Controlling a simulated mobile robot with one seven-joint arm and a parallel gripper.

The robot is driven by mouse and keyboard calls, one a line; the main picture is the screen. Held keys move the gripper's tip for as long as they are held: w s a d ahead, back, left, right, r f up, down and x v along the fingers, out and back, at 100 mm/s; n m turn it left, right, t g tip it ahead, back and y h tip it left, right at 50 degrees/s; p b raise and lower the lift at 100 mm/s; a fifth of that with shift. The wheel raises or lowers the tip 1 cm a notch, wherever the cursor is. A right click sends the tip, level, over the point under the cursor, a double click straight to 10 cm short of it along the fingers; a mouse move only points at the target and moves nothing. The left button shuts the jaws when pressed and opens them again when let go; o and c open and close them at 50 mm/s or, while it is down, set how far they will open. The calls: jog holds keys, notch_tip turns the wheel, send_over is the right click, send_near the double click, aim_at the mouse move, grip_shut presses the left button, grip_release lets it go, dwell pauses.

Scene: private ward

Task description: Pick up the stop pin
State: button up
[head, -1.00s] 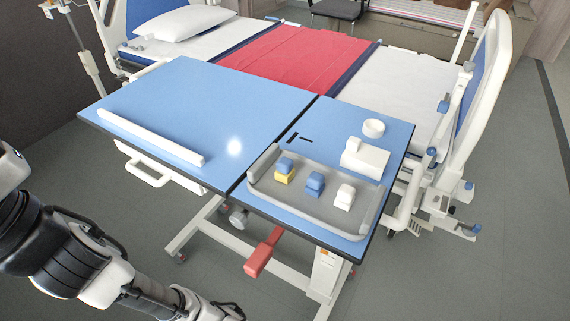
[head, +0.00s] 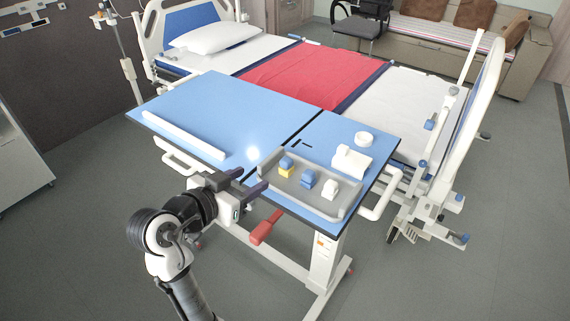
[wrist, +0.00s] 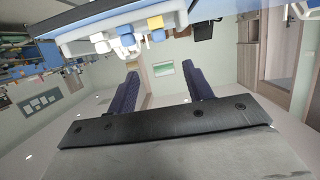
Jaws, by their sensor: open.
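I cannot tell for certain which thing is the stop pin. Small dark pieces or slots (head: 300,143) show on the blue tabletop behind the grey tray. In the tray (head: 343,213) stand a blue-and-yellow block (head: 285,170), a blue block (head: 307,180) and a white block (head: 329,189). My gripper (head: 252,180) is open and empty, by the tray's left front corner and the table's front edge. In the wrist view my two dark fingers (wrist: 160,75) are spread apart, with nothing between them. The blocks, including a yellow one (wrist: 155,22), appear upside down above them.
A white cylinder (head: 363,138) and a white block (head: 350,160) stand behind the tray. A long white bar (head: 185,136) lies on the left tabletop. A red handle (head: 265,228) sticks out below the front edge. The bed (head: 310,75) is behind the table.

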jog(key=p, duration=0.2)
send_near(285, 160)
jog(key=x, duration=0.3)
jog(key=shift+w+d, duration=0.15)
jog(key=shift+w, duration=0.1)
jog(key=p+x, duration=0.2)
jog(key=x, duration=0.2)
jog(key=shift+w+d+f, duration=0.1)
jog(key=shift+w+d, duration=0.15)
jog(key=shift+d, duration=0.1)
jog(key=shift+w+d+f, duration=0.1)
jog(key=shift+w+f, duration=0.1)
jog(key=shift+w, duration=0.05)
jog(key=c, duration=1.1)
